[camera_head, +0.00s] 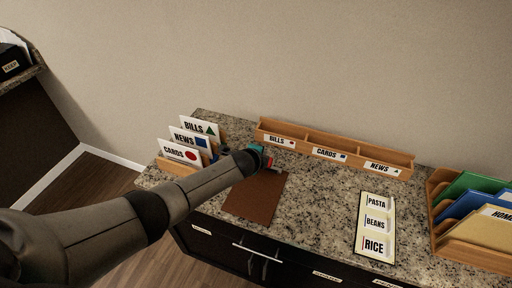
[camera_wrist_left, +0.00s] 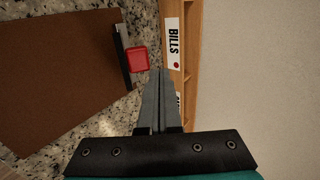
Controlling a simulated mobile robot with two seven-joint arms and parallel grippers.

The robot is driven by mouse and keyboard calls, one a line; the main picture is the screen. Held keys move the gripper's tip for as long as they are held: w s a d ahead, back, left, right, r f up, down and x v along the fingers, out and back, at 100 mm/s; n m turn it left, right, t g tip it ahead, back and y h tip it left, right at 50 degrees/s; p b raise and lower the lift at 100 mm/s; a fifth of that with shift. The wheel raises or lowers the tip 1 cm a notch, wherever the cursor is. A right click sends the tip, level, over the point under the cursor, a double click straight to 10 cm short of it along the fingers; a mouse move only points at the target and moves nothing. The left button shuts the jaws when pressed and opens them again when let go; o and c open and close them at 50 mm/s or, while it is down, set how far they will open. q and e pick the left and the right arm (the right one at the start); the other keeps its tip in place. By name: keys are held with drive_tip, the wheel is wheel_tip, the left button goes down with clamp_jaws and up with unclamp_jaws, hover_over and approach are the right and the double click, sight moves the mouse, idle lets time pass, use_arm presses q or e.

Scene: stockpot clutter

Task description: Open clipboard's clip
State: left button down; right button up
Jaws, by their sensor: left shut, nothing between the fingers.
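The clipboard (camera_head: 256,196) is a brown board lying flat on the granite counter. It also fills the left of the left wrist view (camera_wrist_left: 50,75). Its clip is a black bar (camera_wrist_left: 124,58) along one edge with a red tab (camera_wrist_left: 137,60) beside it. My left gripper (camera_head: 270,163) is over the clip end of the board and hides most of the clip in the head view. In the left wrist view its fingers (camera_wrist_left: 159,75) are shut and empty, with the tips close to the red tab. I cannot tell whether they touch it. My right gripper is not in view.
A wooden sorter (camera_head: 335,139) labelled BILLS, CARDS and NEWS stands along the wall, close behind my left gripper. A rack with cards (camera_head: 181,155) stands left. A label sheet (camera_head: 376,226) and a folder rack (camera_head: 470,256) are right. Counter between board and sheet is clear.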

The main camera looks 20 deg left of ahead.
use_arm(q)
drive_tip(key=w+r+p+v, duration=0.1)
drive_tip(key=p+v, duration=0.2)
drive_tip(key=v, duration=0.6)
drive_tip(key=shift+r, duration=0.45)
drive_tip(key=shift+w, duration=0.1)
drive_tip(key=shift+d, duration=0.1)
